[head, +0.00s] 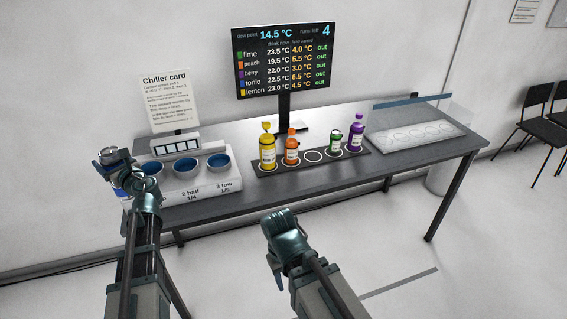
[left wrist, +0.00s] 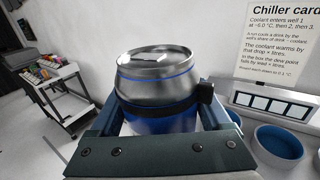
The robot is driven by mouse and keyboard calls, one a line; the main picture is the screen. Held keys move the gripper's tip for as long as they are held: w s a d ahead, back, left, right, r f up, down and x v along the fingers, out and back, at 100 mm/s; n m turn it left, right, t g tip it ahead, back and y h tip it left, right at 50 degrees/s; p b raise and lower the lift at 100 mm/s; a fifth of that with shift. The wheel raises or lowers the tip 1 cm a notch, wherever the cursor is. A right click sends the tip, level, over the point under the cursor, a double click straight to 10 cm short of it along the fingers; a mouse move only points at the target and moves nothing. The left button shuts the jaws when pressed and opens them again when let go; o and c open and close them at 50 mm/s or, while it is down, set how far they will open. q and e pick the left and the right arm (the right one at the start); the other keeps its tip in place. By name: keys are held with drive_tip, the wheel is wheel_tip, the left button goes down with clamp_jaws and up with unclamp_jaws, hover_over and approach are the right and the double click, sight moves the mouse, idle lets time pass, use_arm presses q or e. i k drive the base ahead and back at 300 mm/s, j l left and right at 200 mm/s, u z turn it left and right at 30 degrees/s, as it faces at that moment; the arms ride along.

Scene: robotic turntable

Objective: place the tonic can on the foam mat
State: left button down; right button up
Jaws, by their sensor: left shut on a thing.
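The tonic can (left wrist: 160,75), silver with blue bands, is held upright in my left gripper (left wrist: 155,115), which is shut on it. In the head view the left gripper (head: 120,172) and can are left of the well block, at the table's left end. The dark foam mat (head: 333,164) lies mid-table with a row of white rings. A yellow bottle (head: 267,150), an orange bottle (head: 291,150), a green can (head: 336,143) and a purple bottle (head: 356,135) stand on it; the middle ring is empty. My right gripper (head: 275,262) is before the table; its finger opening is unclear.
A white block with blue wells (head: 186,184) sits at the table's left. A clear-walled box with a white ringed tray (head: 417,136) is at the right. A display screen (head: 284,62) stands behind the mat, and a chiller card (head: 168,101) stands behind the wells.

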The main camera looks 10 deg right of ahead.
sight(313, 156)
drive_tip(key=z, duration=0.85)
drive_tip(key=i+l+z, duration=0.1)
drive_tip(key=i+z, duration=0.25)
drive_tip(key=i, duration=0.05)
